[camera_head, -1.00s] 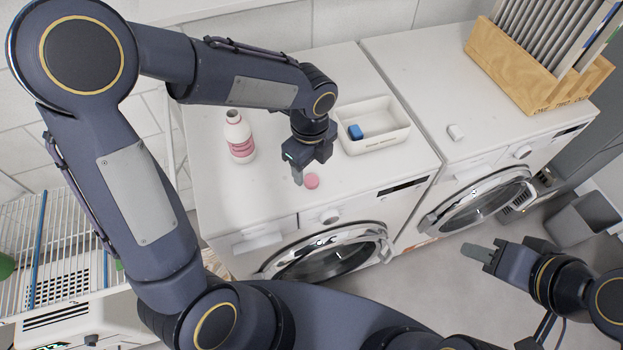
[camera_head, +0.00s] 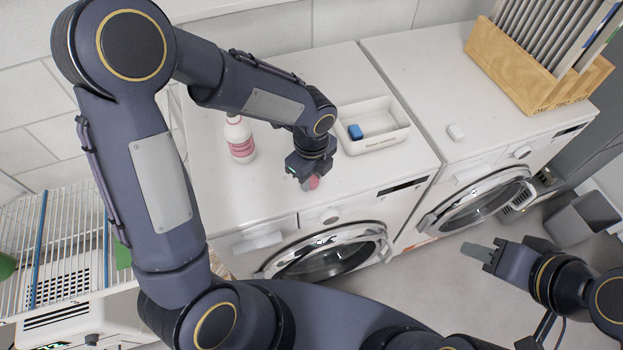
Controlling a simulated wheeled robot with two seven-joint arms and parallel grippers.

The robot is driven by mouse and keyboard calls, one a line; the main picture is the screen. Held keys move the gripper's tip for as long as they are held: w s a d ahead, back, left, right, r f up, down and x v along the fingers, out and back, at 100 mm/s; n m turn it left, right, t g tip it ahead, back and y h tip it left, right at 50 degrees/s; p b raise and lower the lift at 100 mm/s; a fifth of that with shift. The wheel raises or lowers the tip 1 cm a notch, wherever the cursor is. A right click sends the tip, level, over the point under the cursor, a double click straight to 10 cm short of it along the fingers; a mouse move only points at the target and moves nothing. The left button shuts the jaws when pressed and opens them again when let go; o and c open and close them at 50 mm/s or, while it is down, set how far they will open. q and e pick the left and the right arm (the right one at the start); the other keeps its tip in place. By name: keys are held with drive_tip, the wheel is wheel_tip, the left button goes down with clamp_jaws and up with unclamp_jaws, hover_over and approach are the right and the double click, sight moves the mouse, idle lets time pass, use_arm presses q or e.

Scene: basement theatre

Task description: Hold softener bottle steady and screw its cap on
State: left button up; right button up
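The softener bottle (camera_head: 240,139) is white with a pink label and stands upright on the left washing machine; my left arm hides its top. The pink cap (camera_head: 313,182) is on the same machine top, near its front edge, right of and in front of the bottle. My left gripper (camera_head: 305,182) points down right at the cap and partly hides it. I cannot tell whether its fingers are closed on the cap. My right gripper (camera_head: 478,252) is away from both, over the floor in front of the right machine; its finger opening cannot be made out.
A wire rack (camera_head: 60,235) is at the left. Free top surface surrounds the cap.

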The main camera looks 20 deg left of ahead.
use_arm(q)
drive_tip(key=shift+c, duration=1.1)
drive_tip(key=shift+r, duration=0.6)
wheel_tip(320, 180, up, 3)
drive_tip(key=shift+s+a+f, duration=0.15)
drive_tip(key=shift+f, duration=0.05)
drive_tip(key=s+a+r, duration=0.6)
drive_tip(key=s+r, duration=0.3)
drive_tip(key=s, duration=0.3)
drive_tip(key=shift+s, duration=0.15)
